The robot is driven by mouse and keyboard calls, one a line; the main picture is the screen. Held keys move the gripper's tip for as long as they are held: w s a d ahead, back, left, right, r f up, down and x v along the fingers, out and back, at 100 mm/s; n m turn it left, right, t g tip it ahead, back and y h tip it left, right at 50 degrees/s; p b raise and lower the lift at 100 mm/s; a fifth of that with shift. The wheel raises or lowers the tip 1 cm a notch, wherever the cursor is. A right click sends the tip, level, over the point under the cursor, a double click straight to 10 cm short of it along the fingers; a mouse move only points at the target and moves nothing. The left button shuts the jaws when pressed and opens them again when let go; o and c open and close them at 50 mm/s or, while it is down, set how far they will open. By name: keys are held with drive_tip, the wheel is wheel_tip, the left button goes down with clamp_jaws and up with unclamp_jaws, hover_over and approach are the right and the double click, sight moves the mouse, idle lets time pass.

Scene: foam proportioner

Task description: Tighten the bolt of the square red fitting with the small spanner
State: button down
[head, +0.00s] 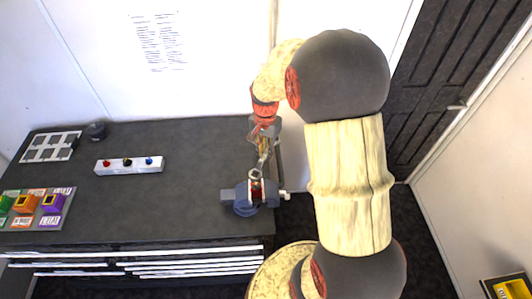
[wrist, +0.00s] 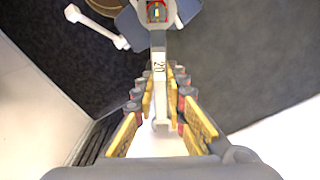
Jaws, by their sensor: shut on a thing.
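My gripper (head: 263,146) is shut on a grey spanner (head: 262,164), which reaches toward the vise. In the wrist view, my gripper's yellow pads (wrist: 162,92) lie on both sides of the spanner (wrist: 159,85), which is marked 20. The square red fitting (head: 256,190) sits in the blue-grey vise (head: 242,198) at the bench's right front. In the wrist view the fitting (wrist: 157,12) is at the top edge, with a small yellowish middle. The spanner's far end is at the fitting's near side; I cannot tell whether it is around the bolt.
The vise handle (wrist: 97,27) sticks out to one side. The bench middle is clear.

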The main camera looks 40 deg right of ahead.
drive_tip(key=shift+f, duration=0.15)
drive_tip(key=shift+f+b, duration=2.35)
drive_tip(key=shift+f, duration=1.2)
drive_tip(key=s+m, duration=0.1)
drive_tip(key=m, duration=0.1)
drive_tip(key=s+m, duration=0.2)
drive_tip(key=m, duration=0.1)
drive_tip(key=s+m, duration=0.2)
drive_tip(key=shift+d, duration=0.3)
drive_tip(key=s+m, duration=0.1)
drive_tip(key=m, duration=0.1)
drive_tip(key=s+a+m, duration=0.1)
drive_tip(key=m, duration=0.1)
drive_tip(key=shift+s, duration=0.3)
drive_tip(key=s+m, duration=0.1)
drive_tip(key=a+m+p, duration=0.1)
drive_tip(key=m, duration=0.1)
drive_tip(key=shift+s+a, duration=0.2)
drive_tip(key=shift+s, duration=0.15)
drive_tip(key=shift+w+d+n, duration=0.4)
drive_tip(key=shift+w+n, duration=0.05)
drive_tip(key=shift+n, duration=0.15)
drive_tip(key=shift+w+d+r, duration=0.1)
drive_tip(key=shift+r, duration=0.1)
drive_tip(key=shift+r+p, duration=2.05)
drive_tip(key=shift+r, duration=0.75)
